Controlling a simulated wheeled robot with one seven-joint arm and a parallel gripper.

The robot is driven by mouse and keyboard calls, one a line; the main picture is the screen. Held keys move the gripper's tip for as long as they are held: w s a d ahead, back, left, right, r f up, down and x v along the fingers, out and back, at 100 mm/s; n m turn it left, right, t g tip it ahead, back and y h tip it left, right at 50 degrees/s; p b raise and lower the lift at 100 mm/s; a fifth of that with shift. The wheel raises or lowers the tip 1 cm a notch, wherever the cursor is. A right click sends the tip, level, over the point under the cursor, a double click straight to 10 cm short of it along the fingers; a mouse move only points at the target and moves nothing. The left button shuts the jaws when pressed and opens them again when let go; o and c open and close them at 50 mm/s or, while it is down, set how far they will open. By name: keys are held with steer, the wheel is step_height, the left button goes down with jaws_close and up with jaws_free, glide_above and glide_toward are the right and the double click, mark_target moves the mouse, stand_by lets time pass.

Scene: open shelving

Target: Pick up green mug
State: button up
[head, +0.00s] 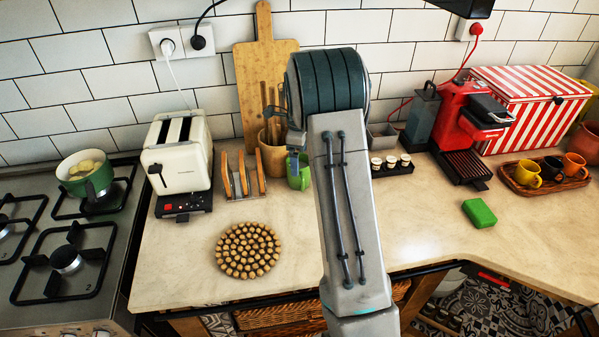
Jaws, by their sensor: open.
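The green mug (301,174) stands on the countertop in the head view, in front of a wooden utensil holder and just left of my arm. My arm hides part of its right side. My gripper (293,163) is mostly hidden by my arm; a small part of it shows just above and at the left of the mug. It is open. I cannot tell whether the mug is between the fingers or touching them.
A toast rack (240,178) stands close left of the mug, beside a white toaster (178,160). A round cork trivet (248,250) lies in front. A green sponge (479,213) and a red coffee machine (465,120) are right. The front middle counter is clear.

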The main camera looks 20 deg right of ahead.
mark_target(300, 176)
step_height(300, 176, down, 4)
steer(key=shift+f+p, duration=0.25)
steer(key=shift+p, duration=0.25)
steer(key=c, duration=1.1)
steer(key=shift+c, duration=1.3)
steer(key=shift+r, duration=0.1)
